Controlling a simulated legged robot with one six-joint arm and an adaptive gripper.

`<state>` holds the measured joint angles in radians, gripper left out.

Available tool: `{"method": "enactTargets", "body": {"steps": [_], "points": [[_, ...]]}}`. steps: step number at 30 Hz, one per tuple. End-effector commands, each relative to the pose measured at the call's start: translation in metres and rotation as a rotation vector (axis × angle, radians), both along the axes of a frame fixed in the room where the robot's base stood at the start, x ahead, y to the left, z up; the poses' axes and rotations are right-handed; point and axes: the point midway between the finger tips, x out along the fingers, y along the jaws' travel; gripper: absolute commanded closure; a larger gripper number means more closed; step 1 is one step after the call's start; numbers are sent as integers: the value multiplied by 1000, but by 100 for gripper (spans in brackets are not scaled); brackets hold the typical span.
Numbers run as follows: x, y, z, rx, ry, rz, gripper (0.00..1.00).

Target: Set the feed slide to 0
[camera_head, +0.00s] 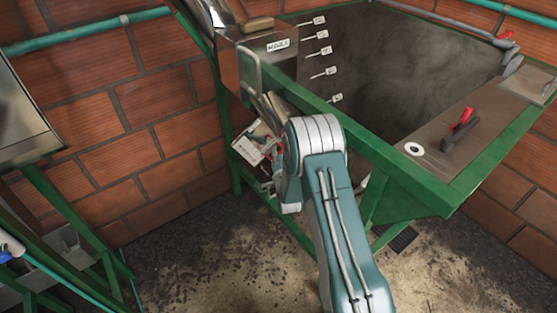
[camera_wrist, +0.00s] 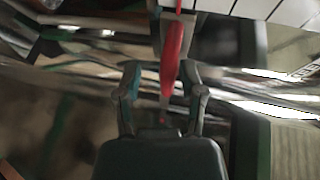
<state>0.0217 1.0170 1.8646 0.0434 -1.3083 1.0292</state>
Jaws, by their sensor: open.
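In the wrist view my gripper (camera_wrist: 158,82) is open, with one finger on each side of the picture's middle. A slim red handle (camera_wrist: 173,45) stands between and beyond the fingertips, and I cannot tell whether they touch it. A white strip with dark dividing lines (camera_wrist: 245,8), perhaps a scale, shows at the top right; no number is readable. In the head view my gripper (camera_head: 268,143) is beside the green frame, partly behind my arm. A pale plate (camera_head: 250,145) and bits of red show there. I cannot read the feed slide's setting.
A green frame (camera_head: 390,155) carries a dark tank (camera_head: 410,65) with several small white tags on its wall. A bent metal bar (camera_head: 248,70) stands above my gripper. Another red handle (camera_head: 464,118) lies on the right-hand plate. The floor (camera_head: 215,265) left of my arm is clear.

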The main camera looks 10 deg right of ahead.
Motion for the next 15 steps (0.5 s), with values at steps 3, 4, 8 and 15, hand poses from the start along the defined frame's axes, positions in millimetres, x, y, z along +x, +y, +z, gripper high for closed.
{"method": "enactTargets", "body": {"steps": [3, 4, 8, 15], "points": [[-11, 1, 0, 0, 1, -1, 49], [-16, 1, -1, 0, 2, 0, 49], [-41, 3, -1, 0, 4, 0, 49], [-90, 6, -1, 0, 5, 1, 49]]}}
